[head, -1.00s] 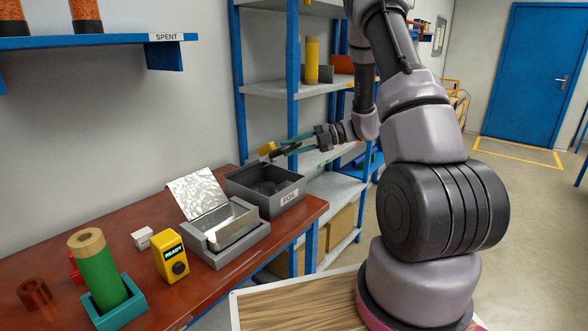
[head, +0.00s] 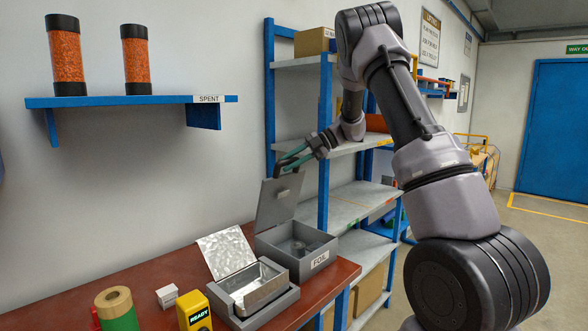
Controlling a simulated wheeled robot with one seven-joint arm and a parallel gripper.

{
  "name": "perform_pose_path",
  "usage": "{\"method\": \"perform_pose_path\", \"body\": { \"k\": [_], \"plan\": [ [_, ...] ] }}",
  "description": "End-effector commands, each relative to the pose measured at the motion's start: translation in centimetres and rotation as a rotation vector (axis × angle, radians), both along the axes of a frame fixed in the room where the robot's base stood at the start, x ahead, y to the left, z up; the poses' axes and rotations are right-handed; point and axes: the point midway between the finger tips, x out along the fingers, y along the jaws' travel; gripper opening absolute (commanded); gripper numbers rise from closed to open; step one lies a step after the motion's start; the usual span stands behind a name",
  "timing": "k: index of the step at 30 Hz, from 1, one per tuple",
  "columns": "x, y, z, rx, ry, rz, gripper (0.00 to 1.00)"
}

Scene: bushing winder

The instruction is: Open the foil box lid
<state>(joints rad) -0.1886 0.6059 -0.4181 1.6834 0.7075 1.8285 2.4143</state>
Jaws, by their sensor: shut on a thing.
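The grey foil box (head: 319,262), labelled FOIL, stands at the back right of the red-brown bench. Its lid (head: 277,207) stands steeply raised along the box's back left side, with a small pale handle on its face. The box is open from above, and a grey round shape (head: 300,247) shows inside. My gripper (head: 284,168) reaches in from the right, its teal fingers at the lid's upper right edge. It is shut on the lid there, though the exact contact is small and partly hidden.
A metal tin (head: 262,284) with a raised shiny foil flap (head: 227,253) sits in a grey tray left of the box. A yellow READY device (head: 194,311), a white block (head: 167,296) and a green cylinder (head: 117,312) stand nearby. Blue-posted shelving (head: 324,150) rises behind.

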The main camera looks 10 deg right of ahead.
Motion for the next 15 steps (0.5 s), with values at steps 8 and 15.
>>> {"method": "perform_pose_path", "body": {
  "k": [8,15],
  "plan": [
    [0.45,0.32,0.3,0.0,-0.003,0.001,0.0],
    [0.44,0.33,0.27,0.0,-0.003,0.001,0.0]
  ]
}}
